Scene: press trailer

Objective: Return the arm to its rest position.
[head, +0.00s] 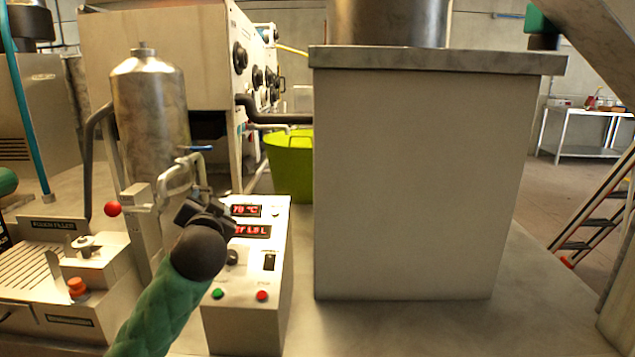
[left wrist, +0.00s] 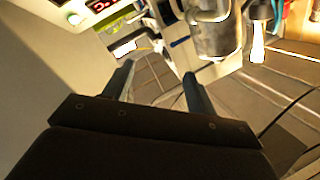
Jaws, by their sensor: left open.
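My left arm, in a green quilted sleeve, reaches up from the bottom of the head view. Its black left gripper (head: 203,208) is in front of the white control box (head: 245,317) and hides part of that box's face. In the left wrist view the two fingers of the left gripper (left wrist: 158,72) stand apart with nothing between them. The control box shows red digits, a green button (head: 217,293) and a red button (head: 262,295). My right gripper does not show in either view.
A tall pale cabinet (head: 415,185) stands close on the right. A metal tank (head: 150,110) with pipes and a filler unit (head: 35,270) stand on the left. A lime-green tub (head: 290,165) is behind. A step ladder (head: 595,222) leans at the far right.

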